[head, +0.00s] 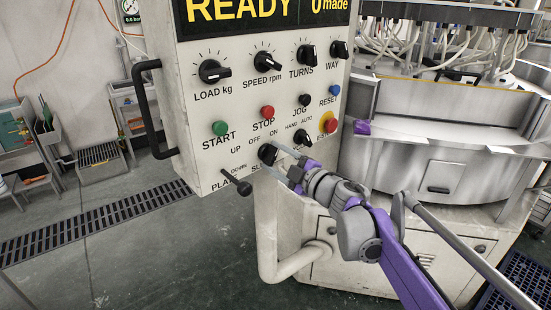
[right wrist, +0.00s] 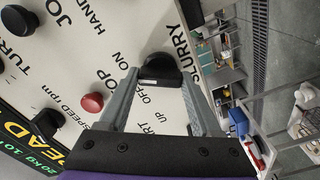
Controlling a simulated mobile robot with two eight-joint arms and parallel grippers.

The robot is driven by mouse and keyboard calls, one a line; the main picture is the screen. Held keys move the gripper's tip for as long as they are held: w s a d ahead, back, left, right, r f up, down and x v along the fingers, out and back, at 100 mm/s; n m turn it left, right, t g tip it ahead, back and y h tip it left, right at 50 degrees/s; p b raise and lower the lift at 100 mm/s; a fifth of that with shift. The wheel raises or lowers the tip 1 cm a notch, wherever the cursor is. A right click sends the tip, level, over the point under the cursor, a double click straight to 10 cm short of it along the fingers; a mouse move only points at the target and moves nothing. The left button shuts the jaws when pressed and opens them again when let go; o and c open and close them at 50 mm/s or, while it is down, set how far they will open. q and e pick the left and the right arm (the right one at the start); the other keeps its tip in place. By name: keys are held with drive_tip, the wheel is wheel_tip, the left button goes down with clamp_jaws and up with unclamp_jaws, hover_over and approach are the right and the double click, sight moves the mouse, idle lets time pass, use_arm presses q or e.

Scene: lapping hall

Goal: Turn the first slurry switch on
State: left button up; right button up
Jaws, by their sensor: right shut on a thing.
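The slurry switch (head: 266,153) is a small black knob low on the pale control panel, under the OFF and ON marks. Its label is partly covered by my gripper in the head view. My right gripper (head: 274,160) reaches it from the lower right, with one finger on each side of the knob. In the right wrist view the black switch (right wrist: 160,68) sits between the fingertips, next to the SLURRY lettering, and the jaws are shut on it. Which mark the knob points to cannot be told. My left gripper is not in view.
A black plate lever (head: 237,182) sticks out left of the switch. The red-and-yellow stop button (head: 329,124) and hand/auto knob (head: 302,138) are close on the right. A black handle (head: 152,105) runs along the panel's left edge. Open floor lies below left.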

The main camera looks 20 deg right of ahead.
drive_tip(key=o, duration=1.4)
drive_tip(key=v, duration=1.1)
drive_tip(key=shift+w, duration=0.1)
drive_tip(key=s+d+f+m+g+h+p, duration=0.2)
drive_tip(key=s+f+m+g+h+p, duration=0.2)
drive_tip(key=s+f+m+h, duration=0.8)
drive_tip(key=s+a+f+m+g+y, duration=0.1)
drive_tip(key=s+a+f+g+y, duration=0.1)
drive_tip(key=s+a+f, duration=0.1)
drive_tip(key=s+a+f+m+g+y+p, duration=0.1)
drive_tip(key=s+a+f+g, duration=0.2)
drive_tip(key=a+f, duration=0.1)
drive_tip(key=s+a+f+m+g+y+p, duration=0.1)
drive_tip(key=s+a+f+m+g+y, duration=0.1)
drive_tip(key=s+a+f, duration=0.1)
drive_tip(key=shift+s+a+f+y, duration=0.3)
drive_tip(key=shift+s+a+f, duration=0.15)
drive_tip(key=shift+a, duration=0.25)
